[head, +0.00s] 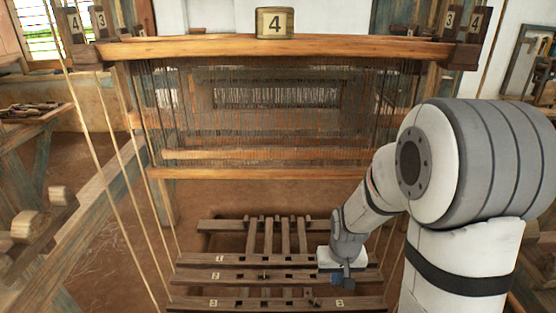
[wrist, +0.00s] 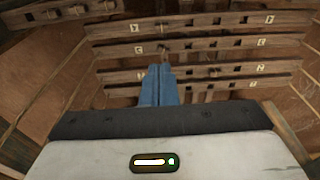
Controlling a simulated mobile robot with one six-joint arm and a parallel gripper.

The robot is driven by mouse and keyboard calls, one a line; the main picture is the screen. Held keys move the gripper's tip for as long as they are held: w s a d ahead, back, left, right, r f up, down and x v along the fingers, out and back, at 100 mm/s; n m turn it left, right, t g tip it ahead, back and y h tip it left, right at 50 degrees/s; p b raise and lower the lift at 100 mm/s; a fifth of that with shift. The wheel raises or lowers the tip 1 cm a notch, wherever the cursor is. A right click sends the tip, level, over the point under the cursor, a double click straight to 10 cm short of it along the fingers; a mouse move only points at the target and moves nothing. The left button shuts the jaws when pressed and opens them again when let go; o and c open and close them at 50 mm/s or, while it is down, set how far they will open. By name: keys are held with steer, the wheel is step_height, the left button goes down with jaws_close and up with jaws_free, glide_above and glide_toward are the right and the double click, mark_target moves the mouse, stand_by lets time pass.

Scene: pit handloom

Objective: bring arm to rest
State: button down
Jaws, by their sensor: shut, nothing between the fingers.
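My arm reaches in from the right of the head view and bends down toward the wooden treadle bars. My gripper (head: 347,284) is over the right part of the slotted, numbered bars (head: 225,276); I cannot tell if it touches them. In the wrist view my gripper's blue fingers (wrist: 160,72) are together with nothing between them. They point at the slotted bars (wrist: 110,76), which carry small pale labels. Part of the bars is hidden behind the gripper.
The loom's beam (head: 180,48) with a number 4 block (head: 275,22) spans above the hanging heddles and threads (head: 265,110). Ropes (head: 103,140) slant down at left. A wooden bench (head: 35,115) stands at left. Brown floor (head: 110,250) is open around the bars.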

steer(key=s+r+p, duration=0.4)
steer(key=r, duration=0.6)
steer(key=s+r+p, duration=0.5)
steer(key=r, duration=0.6)
steer(key=s+r+t+p, duration=0.1)
steer(key=s+r+p, duration=0.4)
steer(key=r, duration=0.6)
steer(key=shift+s+d+r, duration=0.15)
steer(key=shift+s, duration=0.1)
